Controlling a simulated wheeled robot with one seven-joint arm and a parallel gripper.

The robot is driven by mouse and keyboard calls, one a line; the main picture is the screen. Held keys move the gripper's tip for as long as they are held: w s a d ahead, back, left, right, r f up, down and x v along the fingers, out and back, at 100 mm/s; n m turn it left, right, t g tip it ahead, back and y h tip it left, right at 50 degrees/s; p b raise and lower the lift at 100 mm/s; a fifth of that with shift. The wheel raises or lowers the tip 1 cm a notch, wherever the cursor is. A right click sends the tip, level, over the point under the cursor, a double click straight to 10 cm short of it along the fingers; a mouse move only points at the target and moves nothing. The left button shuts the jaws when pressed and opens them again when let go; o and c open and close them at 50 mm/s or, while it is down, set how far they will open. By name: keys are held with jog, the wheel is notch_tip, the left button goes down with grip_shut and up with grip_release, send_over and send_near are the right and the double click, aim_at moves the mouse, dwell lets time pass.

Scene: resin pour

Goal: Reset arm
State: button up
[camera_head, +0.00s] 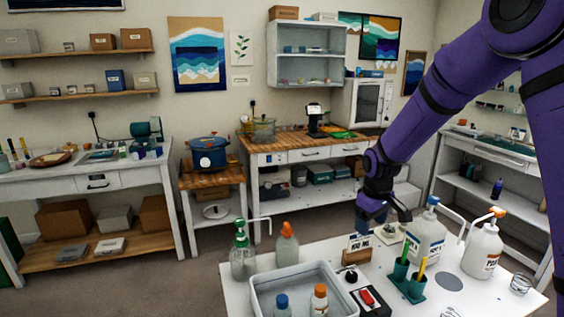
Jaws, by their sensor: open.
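My arm is purple with black joints and reaches in from the top right. My gripper (384,214) hangs at its end, low over the back part of the white table (235,290). It is open, with no object seen between its fingers. A small white label card (358,242) on a wooden block (357,257) stands just left of and below it in the picture. A white jug with a blue pump cap (426,240) stands to its right. Whether the fingers touch anything is hard to tell.
On the table stand a white jug with an orange pump cap (483,249), a green cup holder (407,282), a grey tray (262,297) with bottles, a green-pump bottle (242,258), an orange-tipped bottle (287,246) and a black box with a red switch (369,299). Workbenches line the walls.

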jog(key=s+d+r+m+t, duration=0.2)
jog(key=s+d+r+m, duration=0.1)
jog(key=s+r, duration=1.4)
jog(key=s+d+r+m+t, duration=0.1)
jog(key=s+r+m, duration=0.1)
jog(key=s, duration=0.6)
jog(key=s+d+r+m+t, duration=0.1)
jog(key=s+r, duration=0.2)
jog(key=s, duration=0.6)
jog(key=shift+s+r+m, duration=0.15)
jog(key=shift+r+m, duration=0.25)
jog(key=shift+d, duration=0.1)
